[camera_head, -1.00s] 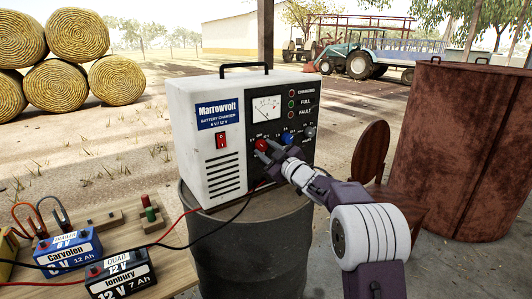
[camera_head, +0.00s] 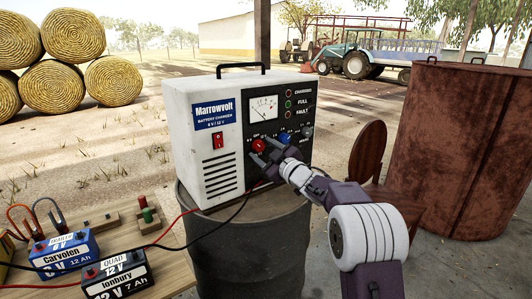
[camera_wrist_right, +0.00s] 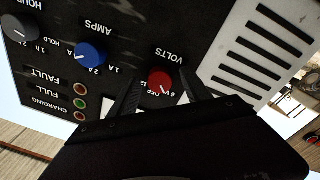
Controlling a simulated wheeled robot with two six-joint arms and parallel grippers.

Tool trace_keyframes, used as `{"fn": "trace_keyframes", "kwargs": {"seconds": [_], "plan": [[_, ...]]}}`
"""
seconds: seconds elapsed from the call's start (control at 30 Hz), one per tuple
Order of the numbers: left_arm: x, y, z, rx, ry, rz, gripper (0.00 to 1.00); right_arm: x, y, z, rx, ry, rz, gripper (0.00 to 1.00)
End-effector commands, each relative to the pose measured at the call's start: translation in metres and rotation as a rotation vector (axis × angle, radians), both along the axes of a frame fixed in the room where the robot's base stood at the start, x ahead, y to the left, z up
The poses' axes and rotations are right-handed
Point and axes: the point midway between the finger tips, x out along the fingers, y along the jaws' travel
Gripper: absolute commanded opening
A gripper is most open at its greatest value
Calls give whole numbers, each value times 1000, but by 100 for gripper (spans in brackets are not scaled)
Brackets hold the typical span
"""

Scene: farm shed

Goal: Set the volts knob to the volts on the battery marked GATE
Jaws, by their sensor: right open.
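The red volts knob (camera_head: 259,146) is on the front panel of the white and black Marrowvolt charger (camera_head: 208,150). In the right wrist view the knob (camera_wrist_right: 159,82) shows upside down, its white pointer near the "6" and "OFF" labels; the exact setting is unclear. My right gripper (camera_head: 262,157) is open at the panel, its fingers on either side of the knob, apart from it. On the bench a blue 6 V battery (camera_head: 65,254) appears to read TRAILER. A 12 V battery (camera_head: 115,278) reads QUAD. A yellow one (camera_head: 5,250) is cut off at the left edge; no GATE label is readable.
The blue amps knob (camera_head: 286,138) and grey hours knob (camera_head: 307,131) are right of the volts knob. The charger stands on a dark drum (camera_head: 250,250). Red and black cables cross the wooden bench (camera_head: 165,275). A rusty drum (camera_head: 455,150) stands at right.

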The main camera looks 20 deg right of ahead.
Motion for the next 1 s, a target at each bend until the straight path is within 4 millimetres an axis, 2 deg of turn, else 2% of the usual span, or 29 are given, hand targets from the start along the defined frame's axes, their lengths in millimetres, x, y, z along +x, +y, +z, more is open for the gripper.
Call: {"fn": "trace_keyframes", "kwargs": {"seconds": [0.13, 0.4, 0.5, 1.0], "plan": [[0, 0, -3, 0, 0, 0, 36, -19, -7, -1, 0, 0, -2, 57], [0, 0, -4, 0, 0, 0, 36, -71, -24, -3, 0, 1, -3, 57], [0, 0, -4, 0, 0, 0, 36, -81, -26, -4, 0, 0, -1, 57], [0, 0, -4, 0, 0, 0, 36, -84, -23, -4, 0, -1, 8, 57]]}}
